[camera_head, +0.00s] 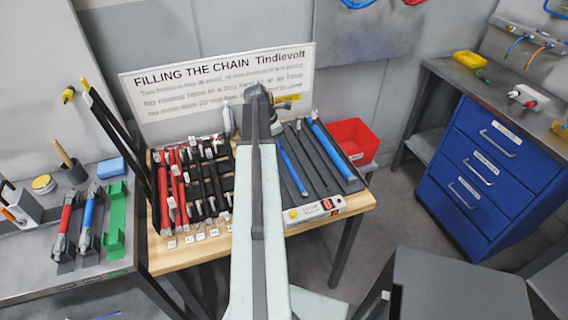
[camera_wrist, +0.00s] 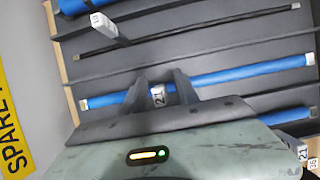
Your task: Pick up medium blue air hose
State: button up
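The medium blue air hose (camera_wrist: 240,74) lies across the wrist view on a dark slotted rack, with metal ends and a white tag marked 21. In the head view it is likely the shorter blue hose (camera_head: 292,172) just right of my arm. My gripper (camera_wrist: 162,90) is right over this hose. Its two dark fingers stand apart, one on each side of the tag, with the hose passing behind them. Contact cannot be told. In the head view my arm hides the fingers.
A thicker blue hose (camera_head: 335,152) lies at the rack's right, with thin black rods between. Another blue hose (camera_wrist: 285,117) shows low right in the wrist view. Red and black tools fill the rack's left. A sign (camera_head: 220,82) stands behind; a red bin (camera_head: 352,140) sits right.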

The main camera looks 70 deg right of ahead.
jog(key=shift+s+d+f, duration=0.1)
jog(key=shift+s+f, duration=0.05)
jog(key=shift+f, duration=0.4)
jog(key=shift+r, duration=0.2)
grip_shut()
dwell(0.8)
